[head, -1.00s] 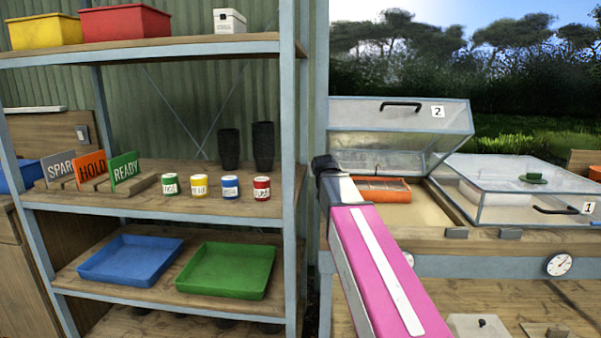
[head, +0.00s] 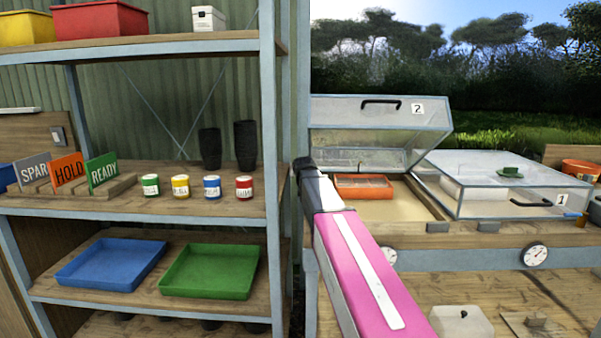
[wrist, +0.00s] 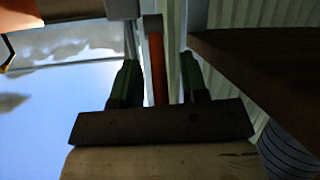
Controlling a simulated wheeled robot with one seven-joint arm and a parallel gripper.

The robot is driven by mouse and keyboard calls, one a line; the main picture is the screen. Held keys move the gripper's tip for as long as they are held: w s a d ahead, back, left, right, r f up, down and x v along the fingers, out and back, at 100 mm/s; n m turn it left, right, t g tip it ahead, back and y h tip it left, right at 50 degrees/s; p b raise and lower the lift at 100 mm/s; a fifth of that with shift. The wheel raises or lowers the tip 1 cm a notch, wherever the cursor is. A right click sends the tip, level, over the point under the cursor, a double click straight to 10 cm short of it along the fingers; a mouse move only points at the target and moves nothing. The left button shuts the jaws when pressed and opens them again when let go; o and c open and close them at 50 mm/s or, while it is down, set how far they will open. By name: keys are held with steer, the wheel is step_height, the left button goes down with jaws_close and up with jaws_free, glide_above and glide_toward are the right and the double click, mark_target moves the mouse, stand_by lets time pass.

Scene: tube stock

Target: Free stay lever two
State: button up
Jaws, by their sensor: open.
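Lid two (head: 385,127), a clear cold-frame lid with a "2" tag and a dark handle, stands tilted open in the head view. My gripper (wrist: 160,80) shows in the wrist view with two green fingers spread apart. A narrow orange bar (wrist: 157,70) with a grey end lies between the fingers, with gaps to both sides. It may be stay lever two, but I cannot tell for sure. In the head view my pink arm reaches toward the left end of the open frame, and my gripper is hidden there.
Closed lid one (head: 505,185) is on the right. An orange tray (head: 363,193) sits inside the open frame. A shelf rack (head: 271,120) with tubs, signs and trays stands close on the left. In the wrist view a dark wooden board (wrist: 255,75) is close on the right.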

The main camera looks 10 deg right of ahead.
jaws_close()
steer(key=shift+w+r+g, duration=0.15)
steer(key=shift+w+g, duration=0.05)
steer(key=shift+g, duration=0.1)
steer(key=shift+w+g, duration=0.1)
steer(key=shift+g, duration=0.4)
jaws_free()
steer(key=d+v, duration=0.1)
steer(key=v, duration=1)
steer(key=shift+a, duration=0.3)
